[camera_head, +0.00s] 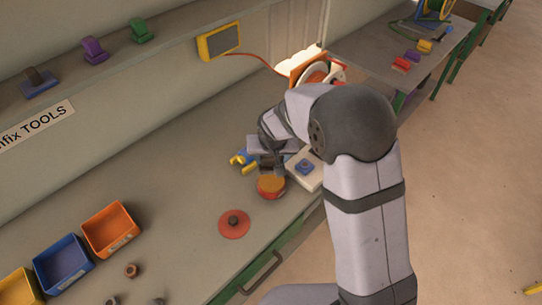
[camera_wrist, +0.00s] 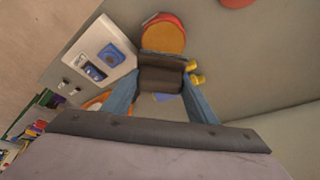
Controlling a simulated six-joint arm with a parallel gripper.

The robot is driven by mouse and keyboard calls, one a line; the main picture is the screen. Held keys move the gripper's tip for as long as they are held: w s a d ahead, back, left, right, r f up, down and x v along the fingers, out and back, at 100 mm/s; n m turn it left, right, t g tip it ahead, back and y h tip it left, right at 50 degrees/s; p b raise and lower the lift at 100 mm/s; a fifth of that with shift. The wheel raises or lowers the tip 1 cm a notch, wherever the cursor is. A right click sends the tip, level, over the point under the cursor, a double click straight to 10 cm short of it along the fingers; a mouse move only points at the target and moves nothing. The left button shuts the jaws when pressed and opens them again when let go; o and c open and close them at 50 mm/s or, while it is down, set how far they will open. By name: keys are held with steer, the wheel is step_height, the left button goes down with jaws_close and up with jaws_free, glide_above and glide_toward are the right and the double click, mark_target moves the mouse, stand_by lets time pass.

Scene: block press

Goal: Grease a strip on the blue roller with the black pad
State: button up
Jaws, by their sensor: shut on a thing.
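My gripper (camera_head: 268,170) points down over the bench. In the wrist view its two blue-grey fingers are shut on a dark brown-black block (camera_wrist: 160,79), which looks like the black pad. The pad is at, or just above, a round red tin with an orange top (camera_head: 271,187). The tin also shows in the wrist view (camera_wrist: 163,36); I cannot tell whether pad and tin touch. A blue piece with yellow ends (camera_head: 242,158) lies just left of the gripper; I cannot tell whether it is the blue roller. The pad partly hides it in the wrist view.
A white plate with a blue button (camera_head: 305,167) is right of the gripper. A red disc with a dark knob (camera_head: 233,223) lies in front. An orange and white machine (camera_head: 316,74) stands behind. Orange (camera_head: 110,229) and blue (camera_head: 63,263) bins are at left. The middle-left bench is clear.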

mark_target(272, 169)
steer(key=shift+f+b, duration=1.75)
steer(key=shift+f, duration=0.95)
steer(key=shift+s+f+b, duration=0.1)
steer(key=shift+f+b, duration=0.5)
steer(key=shift+b, duration=0.1)
stand_by(0.9)
steer(key=shift+r, duration=0.1)
steer(key=shift+r+p, duration=2.55)
steer(key=shift+r, duration=0.95)
steer(key=shift+n, duration=0.3)
